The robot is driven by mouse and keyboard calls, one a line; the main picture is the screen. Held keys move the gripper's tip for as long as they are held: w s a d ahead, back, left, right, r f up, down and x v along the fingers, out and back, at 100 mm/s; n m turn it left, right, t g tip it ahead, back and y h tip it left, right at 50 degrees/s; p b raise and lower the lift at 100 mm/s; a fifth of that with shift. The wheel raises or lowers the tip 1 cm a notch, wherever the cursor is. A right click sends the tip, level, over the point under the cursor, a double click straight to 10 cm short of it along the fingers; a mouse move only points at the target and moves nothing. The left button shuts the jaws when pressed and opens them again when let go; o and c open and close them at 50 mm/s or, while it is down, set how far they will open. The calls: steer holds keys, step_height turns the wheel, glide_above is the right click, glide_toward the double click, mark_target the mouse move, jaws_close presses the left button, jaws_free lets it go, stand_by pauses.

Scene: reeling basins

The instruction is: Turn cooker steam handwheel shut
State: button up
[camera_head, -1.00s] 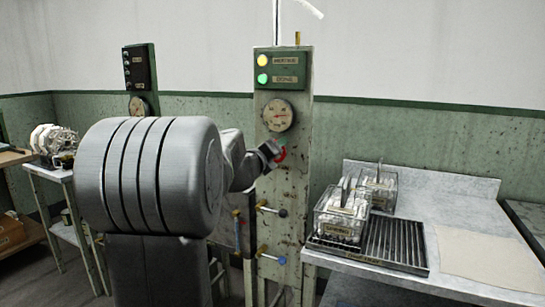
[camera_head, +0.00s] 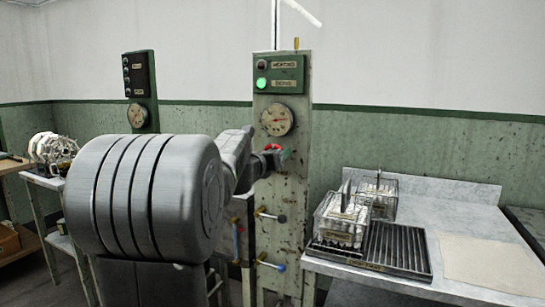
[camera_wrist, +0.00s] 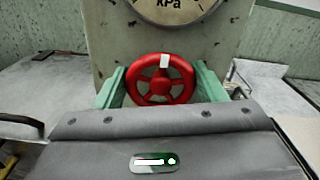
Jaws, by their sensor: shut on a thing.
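The red handwheel (camera_wrist: 160,86) faces me in the wrist view, with a white mark on its rim just right of the top. My gripper (camera_wrist: 159,75) has one green finger at each side of the wheel and is shut on it. In the head view only a small part of the handwheel (camera_head: 273,147) shows past my gripper (camera_head: 272,156), on the front of the cooker post (camera_head: 290,190). Above it is the round gauge (camera_head: 277,119). On the green panel, the green DONE lamp (camera_head: 261,83) is lit and the upper HEATING lamp (camera_head: 262,65) is dark.
Two side valves with a dark knob (camera_head: 282,218) and a blue knob (camera_head: 281,267) stick out below. At right, a metal table (camera_head: 440,205) carries wire baskets (camera_head: 341,218) and a slatted drain rack (camera_head: 395,246). A second post (camera_head: 141,90) stands behind my arm.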

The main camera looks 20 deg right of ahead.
steer(key=shift+f, duration=0.15)
steer(key=o, duration=1)
steer(key=shift+s+a, duration=0.1)
steer(key=v, duration=1.3)
steer(key=shift+s+a, duration=0.2)
steer(key=shift+d, duration=0.1)
steer(key=x, duration=1.3)
steer(key=shift+w+d, duration=0.2)
steer(key=shift+w, duration=0.1)
steer(key=shift+a, duration=0.1)
